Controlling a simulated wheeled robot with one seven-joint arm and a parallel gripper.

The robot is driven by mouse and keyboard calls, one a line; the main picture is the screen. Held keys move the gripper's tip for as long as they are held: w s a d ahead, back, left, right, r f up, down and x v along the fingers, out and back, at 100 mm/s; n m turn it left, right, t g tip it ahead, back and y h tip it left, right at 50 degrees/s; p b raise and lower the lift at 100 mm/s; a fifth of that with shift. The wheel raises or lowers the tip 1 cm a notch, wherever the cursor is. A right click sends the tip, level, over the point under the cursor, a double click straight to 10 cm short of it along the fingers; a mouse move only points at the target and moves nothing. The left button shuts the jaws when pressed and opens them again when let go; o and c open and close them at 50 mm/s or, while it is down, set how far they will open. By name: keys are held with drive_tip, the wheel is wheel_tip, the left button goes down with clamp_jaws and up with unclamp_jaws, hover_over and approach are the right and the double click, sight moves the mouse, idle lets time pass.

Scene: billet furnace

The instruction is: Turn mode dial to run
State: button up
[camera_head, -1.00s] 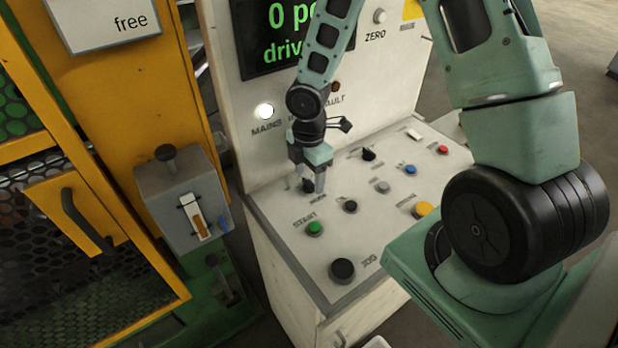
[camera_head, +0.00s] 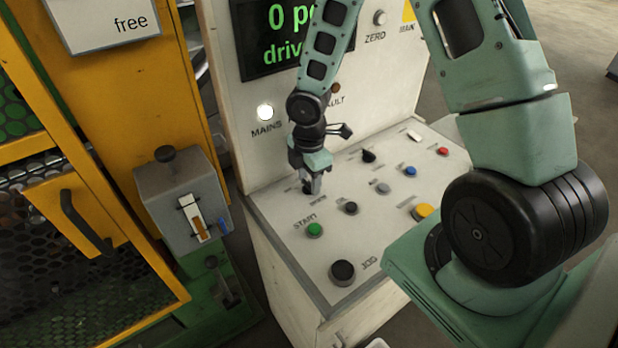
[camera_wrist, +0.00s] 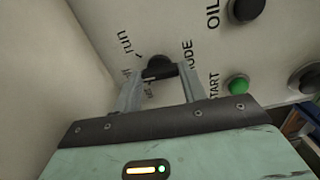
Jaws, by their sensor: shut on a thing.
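The mode dial (camera_wrist: 160,67) is a dark knob at the top middle of the wrist view, with the word MODE beside it and "run" printed to its upper left. My gripper (camera_wrist: 161,78) has its two grey fingers closed on the dial's sides. In the head view my gripper (camera_head: 312,188) points down at the back left of the white panel, and it mostly hides the dial. The dial's pointer direction is too hard to make out.
The white console (camera_head: 270,222) carries a green START button (camera_head: 315,230), a black JOG knob (camera_head: 342,271), a yellow button (camera_head: 424,210) and several smaller controls near my gripper. A yellow mesh guard and grey box (camera_head: 180,195) stand at the left.

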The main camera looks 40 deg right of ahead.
sight(309, 183)
drive_tip(key=m, duration=0.4)
drive_tip(key=shift+b, duration=0.35)
drive_tip(key=shift+m+b, duration=0.35)
drive_tip(key=shift+m, duration=1.75)
drive_tip(key=o, duration=1)
drive_tip(key=shift+r, duration=0.1)
wheel_tip(309, 183, up, 17)
drive_tip(key=shift+r+b, duration=0.15)
drive_tip(key=shift+b, duration=0.15)
